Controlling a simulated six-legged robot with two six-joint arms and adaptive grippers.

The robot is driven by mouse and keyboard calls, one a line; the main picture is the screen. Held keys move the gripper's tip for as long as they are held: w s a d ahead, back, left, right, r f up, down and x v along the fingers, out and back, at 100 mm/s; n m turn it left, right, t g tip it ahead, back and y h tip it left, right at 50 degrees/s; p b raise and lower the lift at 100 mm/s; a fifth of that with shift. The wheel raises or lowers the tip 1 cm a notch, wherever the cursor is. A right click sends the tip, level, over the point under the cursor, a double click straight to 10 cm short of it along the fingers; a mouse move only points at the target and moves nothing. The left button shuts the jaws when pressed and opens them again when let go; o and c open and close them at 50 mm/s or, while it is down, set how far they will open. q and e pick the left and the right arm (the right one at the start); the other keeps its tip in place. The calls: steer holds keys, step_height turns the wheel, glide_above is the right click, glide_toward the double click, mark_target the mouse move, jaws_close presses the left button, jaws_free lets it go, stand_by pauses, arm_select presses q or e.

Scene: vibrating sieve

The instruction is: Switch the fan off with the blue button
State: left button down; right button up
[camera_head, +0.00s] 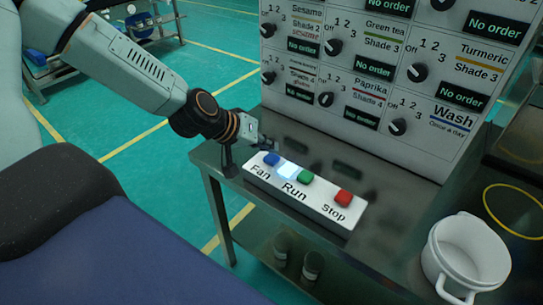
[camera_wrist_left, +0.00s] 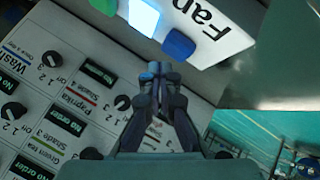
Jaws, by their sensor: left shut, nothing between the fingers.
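The white button box (camera_head: 300,203) lies on the dark metal table. Its blue button (camera_head: 271,159) sits at the "Fan" end and also shows in the left wrist view (camera_wrist_left: 178,45). Beside it is a brightly lit pale panel (camera_head: 287,170), which glows in the left wrist view too (camera_wrist_left: 145,17). My left gripper (camera_head: 266,145) is shut and empty, just behind the blue button on the cabinet side. In the left wrist view its fingertips (camera_wrist_left: 158,70) appear a little apart from the blue button. My right gripper is not in view.
A green button (camera_head: 305,177) and a red button (camera_head: 344,197) sit further along the box. A cabinet with several black knobs (camera_head: 398,127) rises behind the table (camera_head: 383,215). A white pot (camera_head: 467,258) stands at right. Jars (camera_head: 312,265) are on the shelf below.

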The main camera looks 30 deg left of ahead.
mark_target(269, 158)
arm_select(q)
steer(key=shift+f, duration=0.2)
steer(key=shift+f+b, duration=0.25)
steer(key=shift+b, duration=0.15)
steer(key=shift+f+b, duration=0.45)
steer(key=shift+f, duration=0.05)
stand_by(0.6)
steer(key=shift+r+p, duration=0.95)
step_height(269, 158, up, 5)
steer(key=p, duration=0.5)
stand_by(0.5)
